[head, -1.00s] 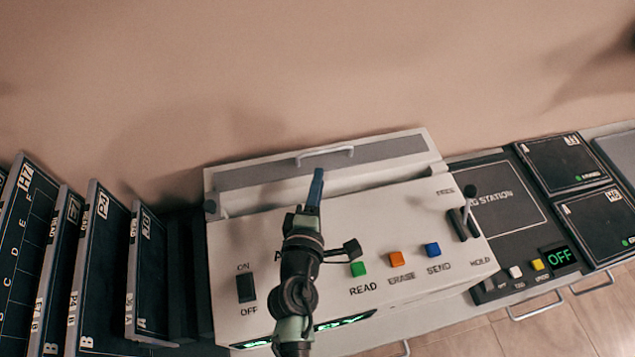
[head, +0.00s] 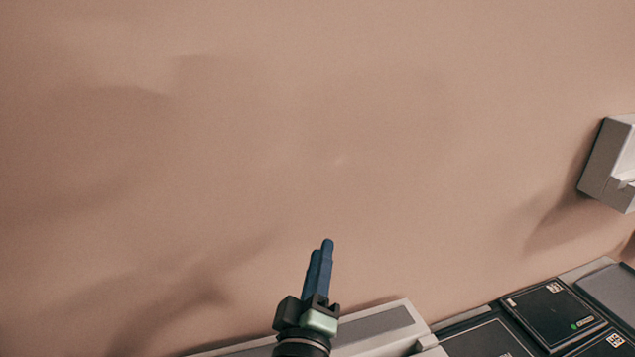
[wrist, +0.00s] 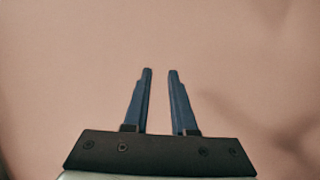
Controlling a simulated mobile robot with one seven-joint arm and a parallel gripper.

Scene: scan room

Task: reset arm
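My gripper (head: 323,246) is at the lower middle of the head view, pointing up in front of the plain wall. In the wrist view its two blue fingers (wrist: 160,72) stand apart with a clear gap between them and nothing in it. Only the wall shows beyond the fingertips. The rest of my arm is mostly below the head view's lower edge.
The grey and white top edge of a machine (head: 385,325) shows behind my gripper at the bottom. Dark panels (head: 552,312) lie at the lower right. A grey box (head: 610,165) is on the wall at the right. The wall area above my gripper is clear.

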